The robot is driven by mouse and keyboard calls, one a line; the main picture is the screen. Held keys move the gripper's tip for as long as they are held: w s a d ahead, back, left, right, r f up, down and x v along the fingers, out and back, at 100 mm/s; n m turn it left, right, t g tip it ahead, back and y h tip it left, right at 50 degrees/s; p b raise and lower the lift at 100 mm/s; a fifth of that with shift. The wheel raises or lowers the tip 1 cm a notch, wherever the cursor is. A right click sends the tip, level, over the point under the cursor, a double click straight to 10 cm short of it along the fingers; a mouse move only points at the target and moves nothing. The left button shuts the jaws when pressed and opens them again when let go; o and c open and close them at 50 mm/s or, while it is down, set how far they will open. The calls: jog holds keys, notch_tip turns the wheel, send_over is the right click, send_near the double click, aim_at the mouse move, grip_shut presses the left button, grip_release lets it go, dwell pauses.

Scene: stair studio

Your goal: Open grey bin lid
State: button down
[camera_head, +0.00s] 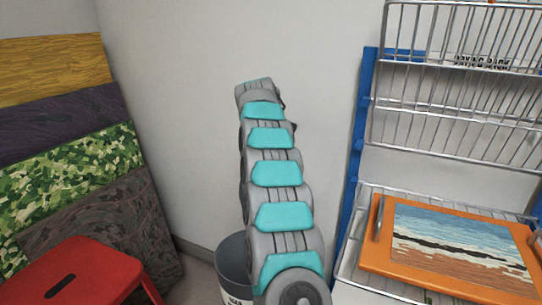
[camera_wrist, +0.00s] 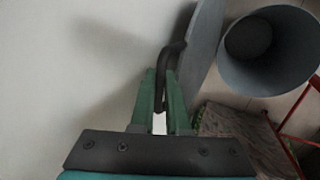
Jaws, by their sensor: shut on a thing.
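The grey bin (camera_wrist: 233,79) shows in the wrist view at the upper right, its round mouth uncovered. A dark round patch shows inside it. The grey lid (camera_wrist: 205,42) is seen nearly edge-on, raised beside the mouth. My gripper (camera_wrist: 163,76) has its green fingers around the dark curved handle (camera_wrist: 177,49) on the lid and is shut on it. In the head view the bin (camera_head: 233,265) stands at the bottom middle, partly covered by my arm. The lid and my fingers are hidden there.
A red stool (camera_head: 75,270) stands at the lower left, before stacked patterned panels (camera_head: 70,150). A wire rack (camera_head: 455,100) with blue posts and an orange framed picture (camera_head: 450,250) is at the right. The pale wall (camera_head: 190,120) is close behind my arm.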

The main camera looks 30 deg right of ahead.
dwell(0.4)
jog(key=c, duration=0.9)
grip_release()
jog(key=shift+a, duration=0.15)
